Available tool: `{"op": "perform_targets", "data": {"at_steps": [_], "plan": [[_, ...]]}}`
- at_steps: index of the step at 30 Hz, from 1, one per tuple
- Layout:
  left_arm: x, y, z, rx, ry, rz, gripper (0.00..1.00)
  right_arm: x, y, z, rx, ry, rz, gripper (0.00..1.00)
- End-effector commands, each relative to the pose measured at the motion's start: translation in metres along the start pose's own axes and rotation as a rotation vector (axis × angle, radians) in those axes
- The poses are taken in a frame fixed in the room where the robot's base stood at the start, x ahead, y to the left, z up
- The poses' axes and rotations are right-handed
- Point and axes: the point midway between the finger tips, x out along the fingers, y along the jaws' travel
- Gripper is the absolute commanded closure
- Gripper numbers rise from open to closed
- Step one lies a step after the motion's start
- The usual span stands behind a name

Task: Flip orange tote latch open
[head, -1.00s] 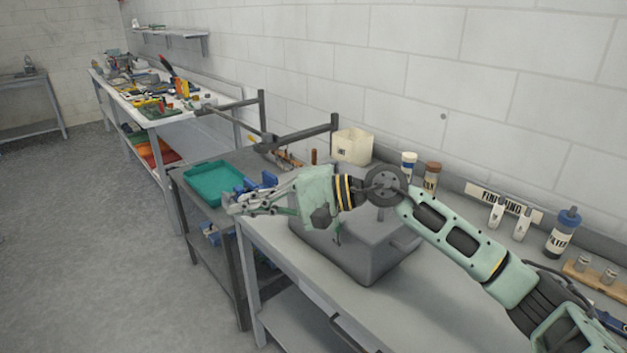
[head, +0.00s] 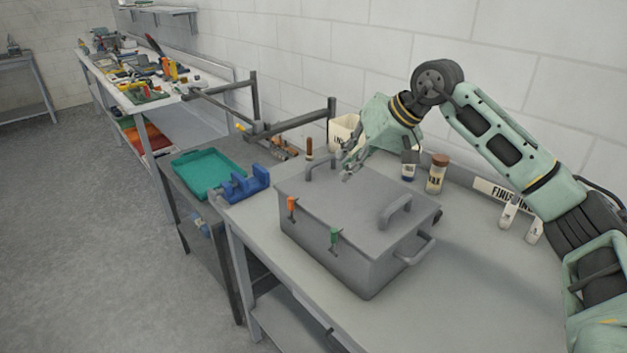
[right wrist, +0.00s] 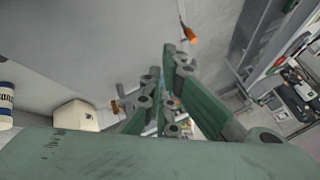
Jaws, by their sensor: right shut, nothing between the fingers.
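A grey lidded tote (head: 345,263) stands on the near workbench. An orange latch (head: 291,204) and a green latch (head: 333,236) sit on its long front side, near the lid edge. The orange one is at the left end; I cannot tell whether it is flipped open. My right gripper (head: 347,173) is shut and empty above the far part of the lid, beside the far handle and apart from the orange latch. In the right wrist view, the gripper (right wrist: 170,78) shows with an orange piece (right wrist: 189,33) beyond its fingers. My left gripper is not in view.
The lid has two arched handles (head: 399,210); a side handle (head: 418,250) sticks out at right. A blue vise-like fixture (head: 246,184) and a teal tray (head: 209,172) are left of the tote. Bottles (head: 437,174) stand behind it. The bench front right is clear.

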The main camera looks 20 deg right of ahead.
Motion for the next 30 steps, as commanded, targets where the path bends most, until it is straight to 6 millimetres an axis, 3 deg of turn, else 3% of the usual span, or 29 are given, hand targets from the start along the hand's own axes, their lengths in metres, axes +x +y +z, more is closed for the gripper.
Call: {"op": "perform_targets", "data": {"at_steps": [5,12,17,22,30], "plan": [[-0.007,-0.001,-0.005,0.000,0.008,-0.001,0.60,0.019,-0.001,0.000,0.001,-0.006,0.000,1.00],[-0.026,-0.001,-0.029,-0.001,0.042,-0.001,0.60,0.069,-0.003,0.000,0.001,-0.007,-0.002,1.00],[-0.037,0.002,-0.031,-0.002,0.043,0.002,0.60,0.101,-0.003,0.001,0.002,-0.005,-0.002,1.00],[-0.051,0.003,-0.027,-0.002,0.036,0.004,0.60,0.110,-0.027,0.000,0.000,-0.003,-0.003,1.00],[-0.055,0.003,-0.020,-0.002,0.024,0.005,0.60,0.118,-0.036,0.001,0.002,-0.001,-0.001,1.00]]}}
